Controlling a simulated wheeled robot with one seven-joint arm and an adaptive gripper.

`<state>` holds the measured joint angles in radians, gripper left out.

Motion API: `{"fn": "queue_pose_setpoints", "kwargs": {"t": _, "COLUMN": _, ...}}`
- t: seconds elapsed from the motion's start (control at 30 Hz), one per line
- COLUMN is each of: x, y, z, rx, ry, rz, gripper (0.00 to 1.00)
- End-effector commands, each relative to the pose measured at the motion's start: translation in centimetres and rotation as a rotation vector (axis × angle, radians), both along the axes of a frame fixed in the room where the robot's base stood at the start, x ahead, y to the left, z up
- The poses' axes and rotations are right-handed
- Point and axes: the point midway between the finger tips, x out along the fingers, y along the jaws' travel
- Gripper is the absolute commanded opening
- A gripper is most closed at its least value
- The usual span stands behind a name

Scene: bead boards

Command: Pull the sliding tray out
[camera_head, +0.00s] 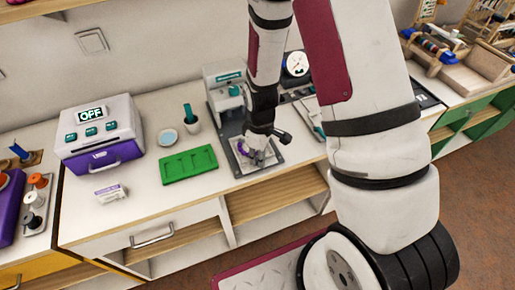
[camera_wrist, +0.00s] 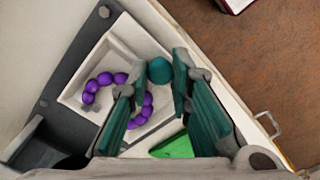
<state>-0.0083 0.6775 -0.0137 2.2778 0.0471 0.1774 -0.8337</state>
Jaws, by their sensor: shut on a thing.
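The sliding tray (camera_wrist: 88,100) is a pale, shallow square tray holding a curved string of purple beads (camera_wrist: 104,79). It sits on the dark grey base of a machine (camera_head: 222,128) and also shows in the head view (camera_head: 236,160). A round teal knob (camera_wrist: 159,70) is at the tray's edge in the wrist view. My gripper (camera_wrist: 161,78) has its teal-padded fingers on either side of this knob and is shut on it. In the head view my gripper (camera_head: 258,143) is low over the tray and hides part of it.
A white and purple box reading OFF (camera_head: 100,135) stands further left. The counter's front edge has open shelves (camera_head: 275,195) below.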

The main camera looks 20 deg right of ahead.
Motion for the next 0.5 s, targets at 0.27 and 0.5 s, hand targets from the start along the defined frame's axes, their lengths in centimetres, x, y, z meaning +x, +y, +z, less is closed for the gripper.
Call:
{"fn": "queue_pose_setpoints", "kwargs": {"t": 0.27, "x": -0.69, "y": 0.08, "z": -0.09, "rx": 0.001, "ry": 0.018, "rz": 0.001, "gripper": 0.33}}
{"fn": "queue_pose_setpoints", "kwargs": {"t": 0.5, "x": -0.47, "y": 0.04, "z": -0.06, "rx": 0.001, "ry": 0.013, "rz": 0.001, "gripper": 0.4}}
